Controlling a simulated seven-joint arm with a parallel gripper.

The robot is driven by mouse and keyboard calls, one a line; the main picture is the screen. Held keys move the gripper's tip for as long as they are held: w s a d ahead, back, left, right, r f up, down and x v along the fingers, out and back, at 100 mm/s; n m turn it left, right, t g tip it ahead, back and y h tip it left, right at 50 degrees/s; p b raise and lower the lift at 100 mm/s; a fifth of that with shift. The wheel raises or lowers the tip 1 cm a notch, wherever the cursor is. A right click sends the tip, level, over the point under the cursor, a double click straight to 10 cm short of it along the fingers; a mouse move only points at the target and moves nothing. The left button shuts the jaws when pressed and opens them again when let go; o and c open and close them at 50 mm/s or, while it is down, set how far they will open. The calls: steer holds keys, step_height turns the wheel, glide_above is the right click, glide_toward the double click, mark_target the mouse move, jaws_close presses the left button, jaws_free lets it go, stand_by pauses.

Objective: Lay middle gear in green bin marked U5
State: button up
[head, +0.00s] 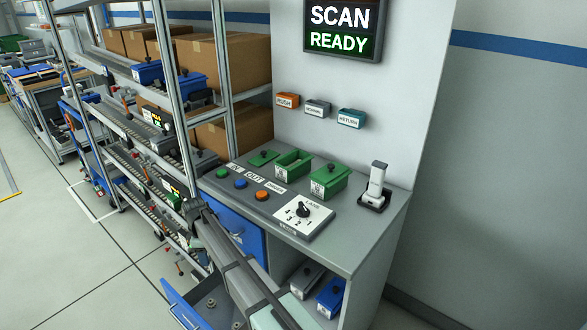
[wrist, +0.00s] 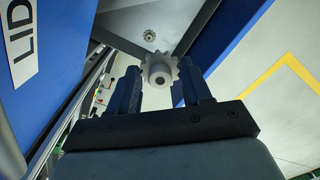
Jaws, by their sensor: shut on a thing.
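In the wrist view my gripper (wrist: 158,80) is shut on a grey metal gear (wrist: 160,70), held between the dark fingertips with its hub facing the camera. A smaller gear (wrist: 150,36) shows beyond it on a grey surface. I cannot make out my gripper in the head view.
An open blue drawer (head: 182,306) at lower left holds a small dark part (head: 211,302). A LANE dial (head: 303,211), coloured buttons (head: 240,183) and a handheld scanner (head: 375,188) share the worktop (head: 345,235). Shelving with cardboard boxes (head: 240,62) stands behind left.

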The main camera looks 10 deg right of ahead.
steer(key=s+d+r, duration=0.5)
steer(key=d+r, duration=0.5)
steer(key=s+d+r+m, duration=0.1)
steer(key=s+d+r, duration=0.4)
steer(key=d+r, duration=0.5)
steer(key=s+d+r, duration=0.5)
steer(key=d+r, duration=0.4)
steer(key=r, duration=0.2)
steer(key=w+d+r+m, duration=0.1)
steer(key=w+d+m, duration=0.7)
steer(key=d+m, duration=0.4)
steer(key=n, duration=0.7)
glide_toward(294, 159)
steer(key=s+r, duration=0.3)
steer(key=s, duration=0.2)
steer(key=shift+a+f, duration=0.1)
steer(key=shift+f, duration=4.95)
